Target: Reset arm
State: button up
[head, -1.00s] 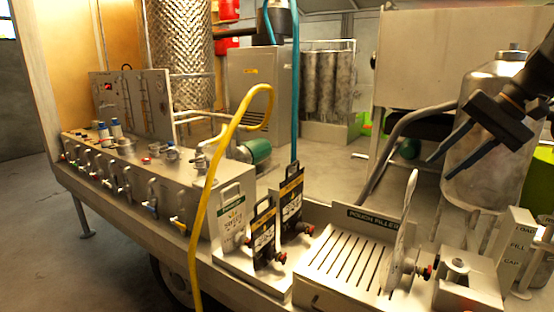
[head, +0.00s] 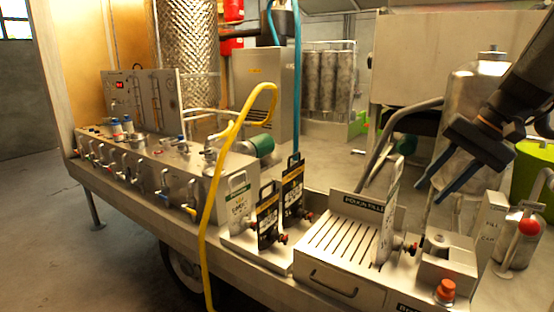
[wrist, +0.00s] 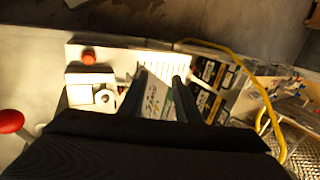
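My gripper (head: 429,194) is at the right in the head view, on the dark arm coming from the upper right. Its two fingers are apart, point down-left, and hold nothing. It hangs above and right of the pouch filler (head: 362,201), in front of the metal tank (head: 473,88). In the wrist view both fingers of my gripper (wrist: 161,78) show apart. A pouch (wrist: 158,96) shows between them in the picture, but it stands lower, at the filler. In the head view this pouch (head: 388,215) is upright, with a red-knobbed spout.
Black pouches (head: 267,218) and a white pouch (head: 238,200) stand left of the filler. A yellow hose (head: 208,215) rises before the tap counter (head: 180,165). A red button (head: 446,291) and a red-ball lever (head: 529,226) are at the right. Open floor lies left.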

jog(key=s+a+f+n+h, duration=0.2)
jog(key=s+a+f, duration=0.4)
jog(key=f, duration=0.4)
jog(key=s+a+f+n+g+h, duration=0.1)
jog(key=s+a+f+n, duration=0.3)
jog(key=a+f, duration=0.5)
jog(key=shift+s+a+f+g+h, duration=0.15)
jog(key=shift+s+f+g+h, duration=0.15)
jog(key=shift+s+f+h, duration=0.45)
jog(key=shift+s+r, duration=0.2)
jog(key=shift+s, duration=0.1)
